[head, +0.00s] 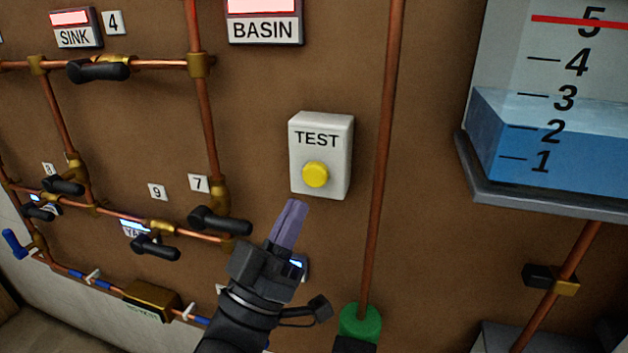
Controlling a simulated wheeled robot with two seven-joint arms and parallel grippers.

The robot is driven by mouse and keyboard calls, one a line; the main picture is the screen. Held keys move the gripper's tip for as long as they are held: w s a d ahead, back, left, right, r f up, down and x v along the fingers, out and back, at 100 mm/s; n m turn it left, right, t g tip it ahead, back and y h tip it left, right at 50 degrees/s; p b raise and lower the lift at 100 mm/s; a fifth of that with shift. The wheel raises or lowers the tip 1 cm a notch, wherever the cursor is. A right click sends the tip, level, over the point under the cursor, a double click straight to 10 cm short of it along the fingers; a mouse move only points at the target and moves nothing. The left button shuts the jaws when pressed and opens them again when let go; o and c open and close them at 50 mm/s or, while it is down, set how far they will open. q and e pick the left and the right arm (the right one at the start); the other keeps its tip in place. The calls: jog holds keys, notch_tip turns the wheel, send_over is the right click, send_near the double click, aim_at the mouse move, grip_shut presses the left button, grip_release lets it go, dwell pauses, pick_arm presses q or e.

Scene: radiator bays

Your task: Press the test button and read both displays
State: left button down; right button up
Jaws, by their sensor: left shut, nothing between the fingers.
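The test button (315,174) is a round yellow knob on a pale box marked TEST (320,138), fixed to the brown wall in the middle of the head view. My left gripper (294,206) is shut and empty, its purple fingers pointing up just below the box. I cannot tell whether the fingertips touch anything. The SINK display (71,18) at the upper left has a pale, reddish lit panel. The BASIN display (264,6) at the top has a similar lit panel, cut off by the frame edge. No reading is legible on either. My right gripper is out of view.
Copper pipes with black-handled valves (98,70) cover the left side. A vertical copper pipe (385,130) runs right of the box, above a green fitting (360,322). A tank (540,140) with blue water stands at the right, its level between 2 and 3.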

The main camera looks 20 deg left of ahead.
aim_at(315, 174)
pick_arm(q)
jog(key=w, duration=0.4)
jog(key=shift+w+d+b, duration=0.1)
jog(key=shift+w+b, duration=0.25)
jog(key=shift+w, duration=0.05)
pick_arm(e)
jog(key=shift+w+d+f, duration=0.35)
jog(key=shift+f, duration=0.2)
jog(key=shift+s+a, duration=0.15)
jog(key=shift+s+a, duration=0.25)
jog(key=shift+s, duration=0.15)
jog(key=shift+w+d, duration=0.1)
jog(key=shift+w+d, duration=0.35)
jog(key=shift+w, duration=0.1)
